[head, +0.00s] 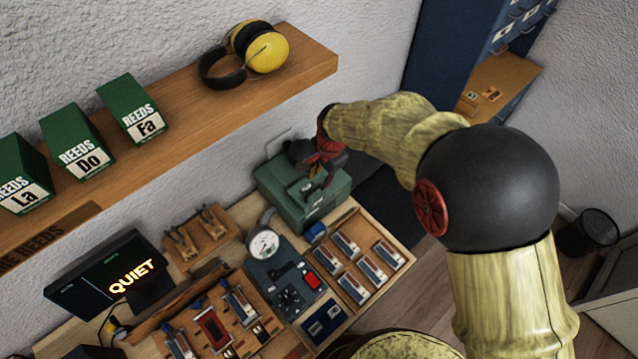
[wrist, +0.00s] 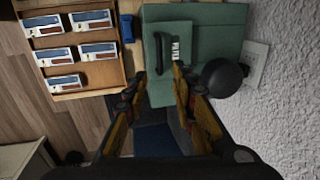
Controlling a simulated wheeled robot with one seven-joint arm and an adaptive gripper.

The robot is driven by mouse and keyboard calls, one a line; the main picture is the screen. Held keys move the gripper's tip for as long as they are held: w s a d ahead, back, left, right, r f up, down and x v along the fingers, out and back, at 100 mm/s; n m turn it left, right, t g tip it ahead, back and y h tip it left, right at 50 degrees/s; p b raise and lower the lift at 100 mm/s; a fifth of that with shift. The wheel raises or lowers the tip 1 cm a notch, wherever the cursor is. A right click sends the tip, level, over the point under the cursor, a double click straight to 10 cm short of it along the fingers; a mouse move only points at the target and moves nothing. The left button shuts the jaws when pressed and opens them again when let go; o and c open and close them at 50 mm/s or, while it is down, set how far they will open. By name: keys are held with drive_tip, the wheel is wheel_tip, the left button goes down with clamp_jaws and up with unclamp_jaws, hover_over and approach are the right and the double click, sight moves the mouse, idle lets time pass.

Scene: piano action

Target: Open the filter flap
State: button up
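A green box (head: 290,196) stands at the back of the wooden bench, by the wall, in the head view. The wrist view shows its green body (wrist: 222,28) and a green flap (wrist: 172,29) with a black handle (wrist: 158,52) and a white label with dark lettering. The flap looks shut. My gripper (head: 322,178) is over the box's top in the head view, hiding part of it. In the wrist view my gripper (wrist: 160,74) is open, its fingers apart on either side of the flap's lower part. Nothing is held; I cannot tell whether they touch the box.
A black round knob (wrist: 225,77) is close to the right finger in the wrist view. A wooden tray (head: 362,262) of several reeds lies beside the box. A gauge (head: 264,244) and a dark control panel (head: 287,282) are in front. A shelf (head: 170,125) overhangs at left.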

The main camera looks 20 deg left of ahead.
hover_over(317, 185)
drive_tip(key=s+d, duration=0.2)
drive_tip(key=s, duration=0.1)
drive_tip(key=f, duration=0.6)
drive_tip(key=shift+s+a+f+p, duration=0.15)
drive_tip(key=shift+a+f+p, duration=0.1)
drive_tip(key=shift+p, duration=0.05)
drive_tip(key=shift+c, duration=0.6)
clamp_jaws()
